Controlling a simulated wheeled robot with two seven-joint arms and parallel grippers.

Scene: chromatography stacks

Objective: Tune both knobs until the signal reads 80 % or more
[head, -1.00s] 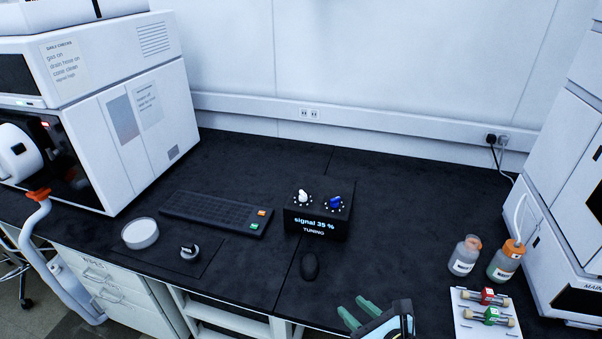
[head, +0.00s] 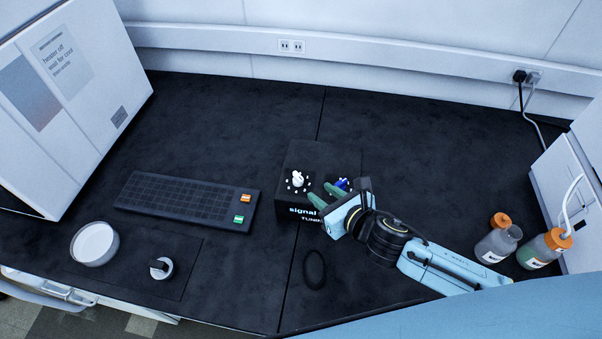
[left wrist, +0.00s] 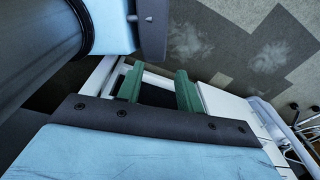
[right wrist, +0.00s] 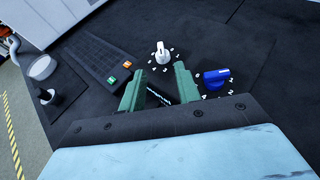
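The black tuning box (head: 310,157) stands on the dark bench, with a white knob (head: 297,178) on its left and a blue knob (head: 341,184) on its right. The sign on its front starts with "signal", but my right gripper hides the number. My right gripper (head: 325,197) is open and empty, its green fingers over the front of the box. In the right wrist view the white knob (right wrist: 161,53) and the blue knob (right wrist: 213,78) lie beyond the fingertips, untouched. My left gripper (left wrist: 160,86) is open and empty, away from the box, over the drawers and floor.
A keyboard (head: 182,200) with orange and green keys lies left of the box. A mouse (head: 314,269) lies in front. A white dish (head: 95,243) and a small knobbed item (head: 160,267) stand at left. Bottles (head: 498,243) stand at right. The bench behind the box is clear.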

